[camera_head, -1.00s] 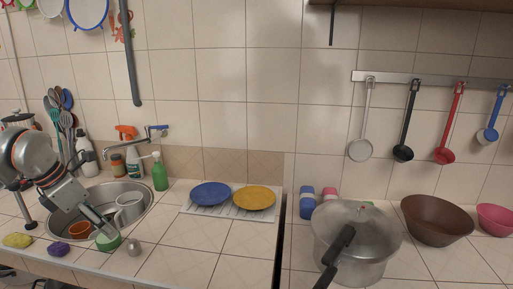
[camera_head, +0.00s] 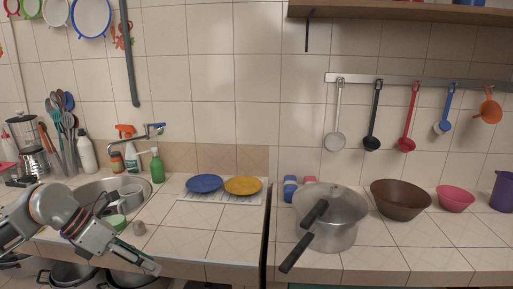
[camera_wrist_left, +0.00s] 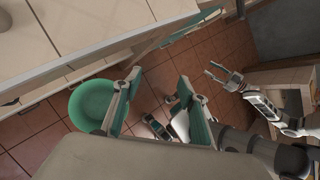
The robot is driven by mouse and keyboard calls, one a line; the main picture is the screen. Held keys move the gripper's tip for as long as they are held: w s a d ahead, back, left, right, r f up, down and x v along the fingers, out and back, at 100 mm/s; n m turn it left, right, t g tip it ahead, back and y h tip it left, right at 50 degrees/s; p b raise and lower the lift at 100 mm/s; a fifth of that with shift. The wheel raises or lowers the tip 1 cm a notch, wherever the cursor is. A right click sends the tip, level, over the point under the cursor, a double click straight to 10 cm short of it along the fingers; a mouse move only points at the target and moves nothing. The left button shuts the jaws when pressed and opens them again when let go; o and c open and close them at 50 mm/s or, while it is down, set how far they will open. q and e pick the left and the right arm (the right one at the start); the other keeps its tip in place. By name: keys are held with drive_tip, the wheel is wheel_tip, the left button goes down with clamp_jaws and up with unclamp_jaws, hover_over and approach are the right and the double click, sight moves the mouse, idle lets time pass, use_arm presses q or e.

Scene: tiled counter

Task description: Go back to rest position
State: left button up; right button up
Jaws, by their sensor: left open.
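My left gripper (camera_head: 152,264) is in front of the counter's front edge, right of and below the sink. Its two fingers stand apart with nothing between them in the left wrist view (camera_wrist_left: 158,104). My right gripper (camera_wrist_left: 213,74) shows in the left wrist view, out over the tiled floor, with its fingers apart and empty. In the head view my right arm does not show.
The sink (camera_head: 143,187) holds dishes, with a green item (camera_head: 117,221) at its front. A pot (camera_head: 345,205) stands right. A green round basin (camera_wrist_left: 90,104) is below the counter.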

use_arm(q)
drive_tip(key=s+d+n+t+h, duration=0.1)
drive_tip(key=s+d+n+h, duration=0.3)
drive_tip(key=d, duration=0.5)
drive_tip(key=s+d+n+t+h, duration=0.1)
drive_tip(key=d+n+t+h, duration=0.15)
drive_tip(key=d+h, duration=0.5)
drive_tip(key=a+f+n+t+y, duration=0.4)
drive_tip(key=f+n+t+y, duration=0.8)
drive_tip(key=n, duration=1.1)
drive_tip(key=s+a+f+n+g+y, duration=0.2)
drive_tip(key=s+f+n, duration=0.3)
drive_tip(key=f, duration=0.5)
drive_tip(key=s+a+f+n+g+y, duration=0.2)
drive_tip(key=s+f+n+g, duration=0.3)
drive_tip(key=s+f, duration=0.4)
drive_tip(key=shift+s+a+f, duration=0.4)
drive_tip(key=shift+s, duration=0.05)
